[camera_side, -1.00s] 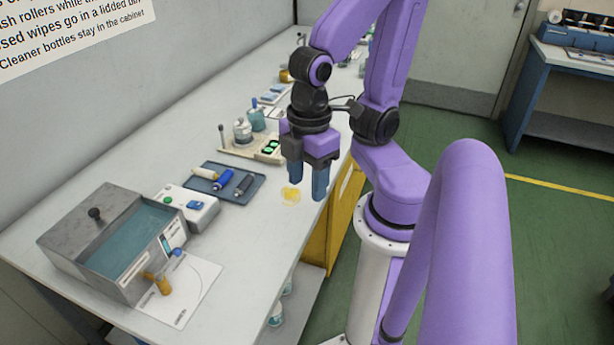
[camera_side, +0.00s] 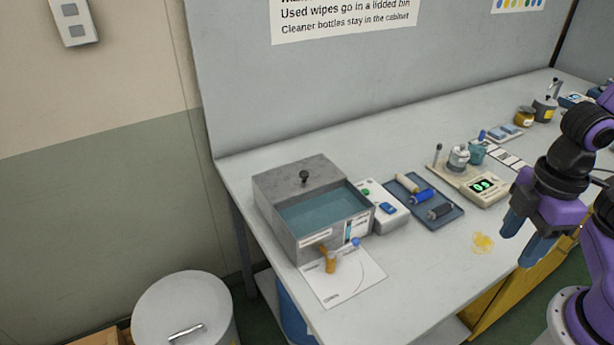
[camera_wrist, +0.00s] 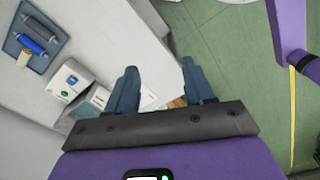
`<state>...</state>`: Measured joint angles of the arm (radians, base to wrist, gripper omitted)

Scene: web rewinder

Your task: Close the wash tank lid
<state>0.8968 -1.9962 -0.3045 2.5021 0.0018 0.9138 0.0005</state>
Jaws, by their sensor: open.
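The wash tank (camera_side: 330,238) is a grey metal box at the near left end of the bench in the side view. Its grey lid (camera_side: 325,172) with a black knob (camera_side: 304,177) covers only the back part. Bluish liquid (camera_side: 322,210) shows in the open front part. My gripper (camera_side: 522,238) is open and empty, pointing down near the bench's front edge, well to the right of the tank. Its two blue fingers also show apart in the wrist view (camera_wrist: 160,70).
Between tank and gripper are a white control box (camera_side: 384,207), a blue tray (camera_side: 440,213) with rollers and a yellow spill (camera_side: 483,243). An orange lever (camera_side: 329,262) stands at the tank's front, by a white sheet (camera_side: 345,280). A scale (camera_side: 484,188) lies behind.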

